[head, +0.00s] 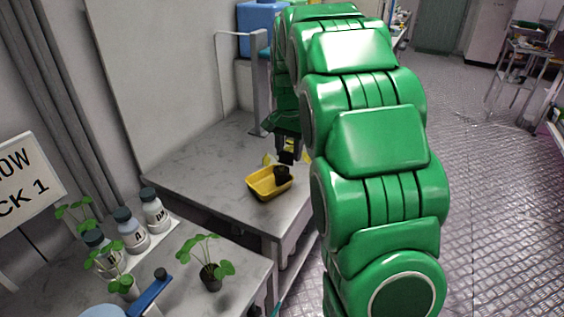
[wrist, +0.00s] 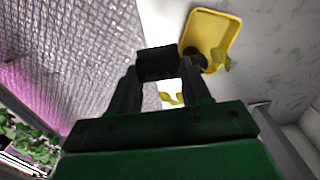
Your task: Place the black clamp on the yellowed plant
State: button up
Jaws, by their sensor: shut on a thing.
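My gripper (head: 287,138) is shut on the black clamp (wrist: 157,63), which spans its two fingertips (wrist: 158,80) in the wrist view. In the head view the clamp is a dark block (head: 286,156) just above the yellowed plant. The plant's yellow leaves (head: 267,159) show on both sides of the clamp. Its dark pot (head: 282,174) sits in a yellow tray (head: 259,193) on the grey bench. In the wrist view, one yellow leaf (wrist: 221,57) lies right of the clamp and another (wrist: 171,98) shows between the fingers. I cannot tell whether the clamp touches the plant.
The grey bench (head: 205,175) is clear left of the tray. Green potted plants (head: 210,272) and several bottles (head: 154,210) stand on a nearer bench, with a blue-handled tool (head: 151,295). A blue container (head: 258,28) and a metal post stand behind. The floor at right is open.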

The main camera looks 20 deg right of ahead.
jog(key=w+f, duration=0.3)
jog(key=w, duration=0.3)
send_over(282, 169)
jog(key=shift+s+f, duration=0.1)
jog(key=shift+f, duration=4.25)
jog(key=shift+f, duration=0.15)
jog(key=o, duration=1)
